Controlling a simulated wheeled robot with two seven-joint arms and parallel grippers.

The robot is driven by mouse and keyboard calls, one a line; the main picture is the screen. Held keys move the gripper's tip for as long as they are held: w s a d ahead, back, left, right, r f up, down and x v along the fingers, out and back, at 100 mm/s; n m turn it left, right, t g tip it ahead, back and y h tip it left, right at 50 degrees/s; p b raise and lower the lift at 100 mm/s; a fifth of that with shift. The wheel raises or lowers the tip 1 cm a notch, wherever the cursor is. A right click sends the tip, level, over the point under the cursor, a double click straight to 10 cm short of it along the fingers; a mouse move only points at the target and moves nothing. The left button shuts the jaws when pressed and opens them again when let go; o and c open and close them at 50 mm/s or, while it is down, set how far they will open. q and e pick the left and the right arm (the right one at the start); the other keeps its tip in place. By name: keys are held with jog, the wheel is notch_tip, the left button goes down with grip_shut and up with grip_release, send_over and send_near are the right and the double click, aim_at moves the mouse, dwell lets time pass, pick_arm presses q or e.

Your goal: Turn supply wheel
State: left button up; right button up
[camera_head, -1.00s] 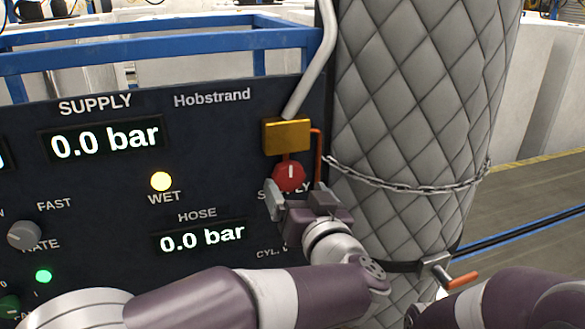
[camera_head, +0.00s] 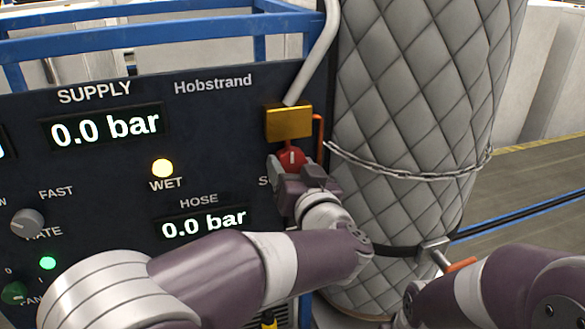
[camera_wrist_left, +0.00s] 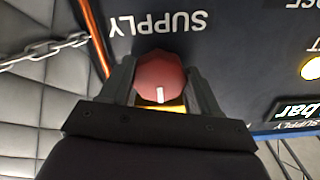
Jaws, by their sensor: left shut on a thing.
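The red supply wheel (camera_head: 291,157) is on the dark panel just below a brass block (camera_head: 289,123). A white mark shows on its face. My left gripper (camera_head: 291,171) is at the wheel from below and covers its lower part. In the left wrist view the red wheel (camera_wrist_left: 161,78) sits between the two fingers of my left gripper (camera_wrist_left: 161,85), which are shut on its sides. The SUPPLY readout (camera_head: 106,127) shows 0.0 bar, and the HOSE readout (camera_head: 204,222) shows 0.0 bar. My right arm shows at the lower right; its gripper is not in view.
A grey quilted column (camera_head: 410,110) with a chain (camera_head: 420,175) stands right beside the panel. A lever with an orange handle (camera_head: 460,265) sits low on it. The panel also has a RATE knob (camera_head: 27,221) and a lit WET lamp (camera_head: 162,168). Blue rails run behind the panel.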

pick_arm(q)
jog(key=shift+f, duration=0.1)
jog(key=n+b, duration=0.3)
jog(key=n, duration=0.1)
jog(key=shift+d+f+b, duration=0.1)
jog(key=shift+f+b, duration=0.1)
jog(key=shift+b, duration=0.2)
jog(key=n+b, duration=0.4)
jog(key=n, duration=0.1)
jog(key=shift+d+n+b, duration=0.1)
jog(key=shift+n+b, duration=0.2)
jog(key=shift+n, duration=0.1)
jog(key=n+b, duration=0.3)
jog(key=n, duration=0.1)
jog(key=shift+r+n+b, duration=0.1)
jog(key=shift+n+b, duration=0.2)
jog(key=shift+b, duration=0.05)
jog(key=shift+r+n+b, duration=0.2)
jog(key=shift+n+b, duration=1.05)
jog(key=shift+n, duration=0.45)
jog(key=o, duration=1.1)
jog(key=shift+r, duration=0.1)
jog(key=shift+c, duration=0.2)
